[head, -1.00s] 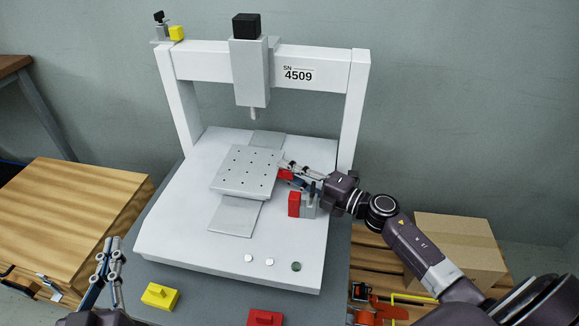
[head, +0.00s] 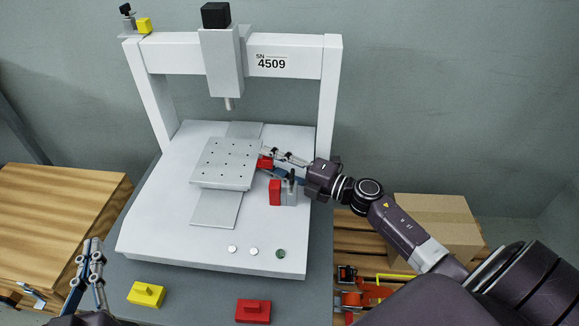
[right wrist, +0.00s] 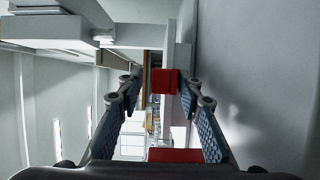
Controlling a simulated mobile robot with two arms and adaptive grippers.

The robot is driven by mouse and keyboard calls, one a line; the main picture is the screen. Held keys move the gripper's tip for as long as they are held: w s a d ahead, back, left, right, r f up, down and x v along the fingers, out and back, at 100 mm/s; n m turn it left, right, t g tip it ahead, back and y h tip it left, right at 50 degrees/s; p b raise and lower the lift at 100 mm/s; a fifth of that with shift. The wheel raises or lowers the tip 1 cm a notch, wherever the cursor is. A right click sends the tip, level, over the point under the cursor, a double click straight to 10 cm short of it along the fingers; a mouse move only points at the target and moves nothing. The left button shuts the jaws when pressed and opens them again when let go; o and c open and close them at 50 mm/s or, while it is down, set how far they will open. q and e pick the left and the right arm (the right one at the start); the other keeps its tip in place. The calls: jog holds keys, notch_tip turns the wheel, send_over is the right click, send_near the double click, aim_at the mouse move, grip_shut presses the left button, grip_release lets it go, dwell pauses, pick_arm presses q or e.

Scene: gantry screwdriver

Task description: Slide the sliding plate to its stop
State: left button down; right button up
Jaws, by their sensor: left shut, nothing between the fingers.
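The sliding plate (head: 226,163) is a pale grey square with rows of small holes. It sits on a grey rail (head: 216,209) on the white base of the gantry machine. A red block (head: 265,163) is at its right edge. My right gripper (head: 268,152) is beside that edge, by the red block. In the right wrist view its fingers (right wrist: 160,88) are apart, with a red block (right wrist: 164,80) showing in the gap; contact cannot be told. My left gripper (head: 93,243) is shut and empty, left of the machine's front corner.
A grey fixture (head: 289,192) with a red block (head: 275,192) stands on the base below my right gripper. The gantry (head: 233,55) spans above. A yellow block (head: 146,293) and a red block (head: 253,311) lie in front. A cardboard box (head: 437,225) is at right.

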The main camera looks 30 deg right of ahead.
jog(key=v, duration=1.1)
